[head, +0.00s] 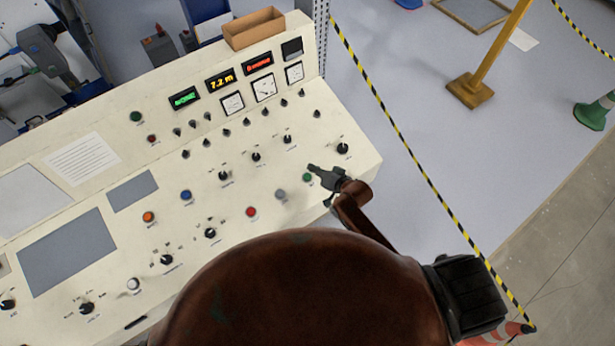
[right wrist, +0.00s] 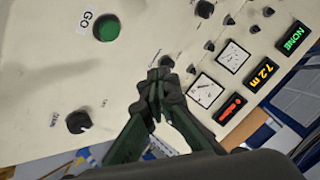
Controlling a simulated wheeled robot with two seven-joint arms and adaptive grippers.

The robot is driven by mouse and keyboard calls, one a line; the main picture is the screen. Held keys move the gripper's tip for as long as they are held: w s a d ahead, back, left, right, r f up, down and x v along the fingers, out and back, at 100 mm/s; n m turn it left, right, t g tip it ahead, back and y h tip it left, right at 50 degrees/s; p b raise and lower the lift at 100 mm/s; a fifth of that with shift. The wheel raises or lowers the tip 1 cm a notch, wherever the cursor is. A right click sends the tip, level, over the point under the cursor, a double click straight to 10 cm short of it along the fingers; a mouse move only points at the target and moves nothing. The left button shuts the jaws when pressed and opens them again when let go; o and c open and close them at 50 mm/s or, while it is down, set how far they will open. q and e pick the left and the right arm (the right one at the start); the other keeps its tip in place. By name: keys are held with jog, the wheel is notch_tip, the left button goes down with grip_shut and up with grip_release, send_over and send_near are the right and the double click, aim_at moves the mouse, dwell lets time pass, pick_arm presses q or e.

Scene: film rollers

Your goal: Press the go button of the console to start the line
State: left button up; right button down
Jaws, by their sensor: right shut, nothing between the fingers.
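The cream console (head: 300,215) has a sloped panel with many buttons and knobs. The go button is a round green button (head: 307,177) near the console's right end. In the right wrist view the green button (right wrist: 106,28) has a "GO" label beside it and shows at the upper left. My right gripper (head: 312,168) is shut and empty, its fingertips just beside the button in the head view. In the right wrist view the gripper (right wrist: 160,75) points at the panel to the lower right of the button, apart from it in the picture. My left gripper is not in view.
A grey button (head: 280,194), a red button (head: 251,212) and a black knob (head: 343,148) are close by. Lit displays (head: 221,80) and dials stand on the back panel, with a cardboard box (head: 254,28) on top. Yellow-black tape (head: 420,165) runs right of the console.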

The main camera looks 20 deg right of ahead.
jog(key=shift+f, duration=0.1)
jog(key=b, duration=0.7)
send_over(310, 179)
jog(key=f, duration=0.6)
jog(key=shift+s+d+f, duration=0.1)
jog(key=shift+s+f, duration=0.25)
jog(key=shift+s, duration=0.05)
jog(key=shift+w+f+b, duration=0.25)
jog(key=shift+f+b, duration=0.4)
jog(key=shift+f, duration=0.2)
jog(key=shift+f, duration=0.15)
jog(key=shift+w+f, duration=0.1)
jog(key=shift+f, duration=0.15)
jog(key=shift+f, duration=0.5)
dwell(0.5)
jog(key=shift+r, duration=0.1)
jog(key=shift+r+p, duration=0.75)
jog(key=shift+p, duration=0.15)
